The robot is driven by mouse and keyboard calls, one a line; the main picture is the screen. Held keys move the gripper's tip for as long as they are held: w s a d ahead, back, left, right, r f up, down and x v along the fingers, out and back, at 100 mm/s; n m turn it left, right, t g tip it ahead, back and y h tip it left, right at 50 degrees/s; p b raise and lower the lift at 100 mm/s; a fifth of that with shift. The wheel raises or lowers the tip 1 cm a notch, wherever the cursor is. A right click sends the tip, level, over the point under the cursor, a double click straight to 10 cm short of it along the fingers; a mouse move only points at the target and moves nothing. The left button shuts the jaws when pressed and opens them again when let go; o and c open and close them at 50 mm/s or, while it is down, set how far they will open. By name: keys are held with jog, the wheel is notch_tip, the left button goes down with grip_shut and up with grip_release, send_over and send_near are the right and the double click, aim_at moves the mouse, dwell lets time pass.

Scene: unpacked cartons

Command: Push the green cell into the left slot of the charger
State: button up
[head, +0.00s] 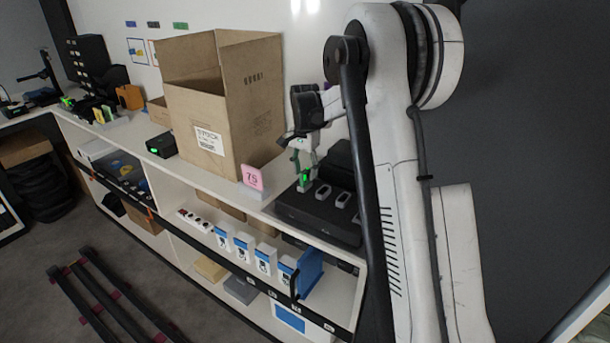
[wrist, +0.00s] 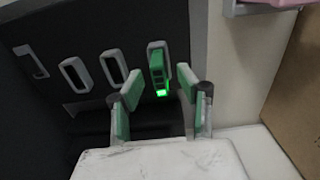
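The charger (head: 290,213) is a dark block on the shelf top with a row of pale-rimmed slots. It fills the left of the wrist view (wrist: 80,25). The green cell (wrist: 157,72), with a lit green end, stands in the end slot, leftmost in the head view and rightmost in the wrist view. It still sticks out, and its depth in the slot is hard to tell. It also shows small in the head view (head: 305,177). My gripper (wrist: 159,83) is open, its green-padded fingers on either side of the cell with gaps. In the head view my gripper (head: 304,162) is right above the cell.
A pink card marked 75 (head: 252,177) stands just left of the charger. A large open carton (head: 225,105) is behind it. A black box with a green light (head: 161,145) sits farther left. Blue and white boxes (head: 243,248) line the shelf below.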

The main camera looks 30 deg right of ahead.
aim_at(305, 170)
notch_tip(305, 170, up, 10)
jog(key=s+a+r+n+t, duration=0.2)
jog(key=s+a+r+n, duration=0.1)
jog(key=s+a+r, duration=0.3)
jog(key=s+a+n+t, duration=0.1)
jog(key=s+a+n, duration=0.1)
jog(key=s+a, duration=0.35)
jog(key=s+a+n+t+b, duration=0.1)
jog(key=s+a+n, duration=0.1)
jog(key=s, duration=0.6)
jog(key=s+a+n+t, duration=0.1)
jog(key=s+a+n, duration=0.1)
jog(key=s+a, duration=0.35)
jog(key=s+a+f+n+t, duration=0.2)
jog(key=s+f, duration=0.4)
jog(key=s, duration=0.5)
jog(key=shift+s+f+n, duration=0.15)
jog(key=shift+s+n, duration=0.05)
jog(key=shift+n, duration=0.4)
